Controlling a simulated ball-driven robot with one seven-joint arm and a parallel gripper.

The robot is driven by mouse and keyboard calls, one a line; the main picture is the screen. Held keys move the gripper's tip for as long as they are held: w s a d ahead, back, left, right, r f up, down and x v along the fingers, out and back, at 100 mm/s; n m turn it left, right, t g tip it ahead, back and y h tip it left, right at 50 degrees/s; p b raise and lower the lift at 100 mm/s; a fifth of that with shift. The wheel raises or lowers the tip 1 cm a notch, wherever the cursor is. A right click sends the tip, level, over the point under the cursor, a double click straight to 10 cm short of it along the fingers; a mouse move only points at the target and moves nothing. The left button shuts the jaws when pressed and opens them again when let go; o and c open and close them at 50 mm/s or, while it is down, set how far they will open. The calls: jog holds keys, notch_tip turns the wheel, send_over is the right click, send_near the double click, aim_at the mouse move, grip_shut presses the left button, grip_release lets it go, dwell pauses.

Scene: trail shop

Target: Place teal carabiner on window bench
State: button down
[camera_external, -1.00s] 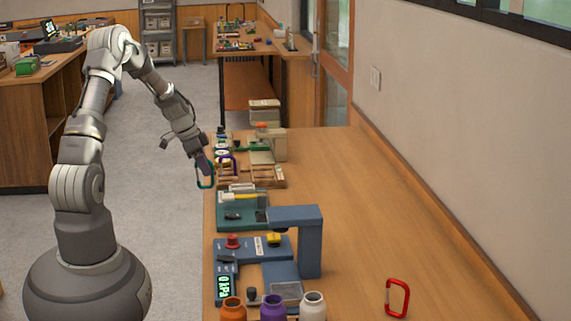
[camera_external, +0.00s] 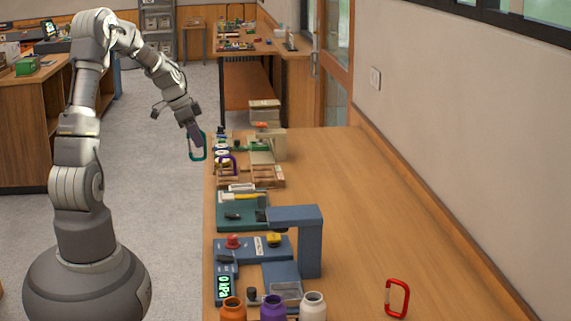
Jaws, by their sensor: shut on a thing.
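The teal carabiner (camera_external: 205,147) hangs upright from my gripper (camera_external: 194,134), which is shut on it. My gripper is at the left edge of the long wooden bench (camera_external: 365,215), beside the wooden tray and a little above the bench top. The bench runs along the right wall, under a window. A red carabiner (camera_external: 397,298) stands on the bench at the front right. A purple carabiner (camera_external: 234,166) is at the wooden tray.
A wooden tray (camera_external: 268,178), a teal tray (camera_external: 233,222), a blue press-like device (camera_external: 310,245) and several jars (camera_external: 313,306) line the bench's left side. Another table (camera_external: 268,53) stands at the back.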

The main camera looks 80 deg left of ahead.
jog(key=w+d+p, duration=0.1)
jog(key=w+d, duration=0.3)
jog(key=w, duration=0.9)
jog(key=w+d, duration=0.5)
jog(key=w, duration=0.7)
jog(key=w+d+p, duration=0.1)
jog(key=w+d, duration=1.7)
jog(key=d, duration=0.3)
notch_tip(320, 180, down, 16)
jog(key=b, duration=0.3)
jog(key=shift+s+d+r, duration=0.15)
jog(key=shift+r, duration=0.15)
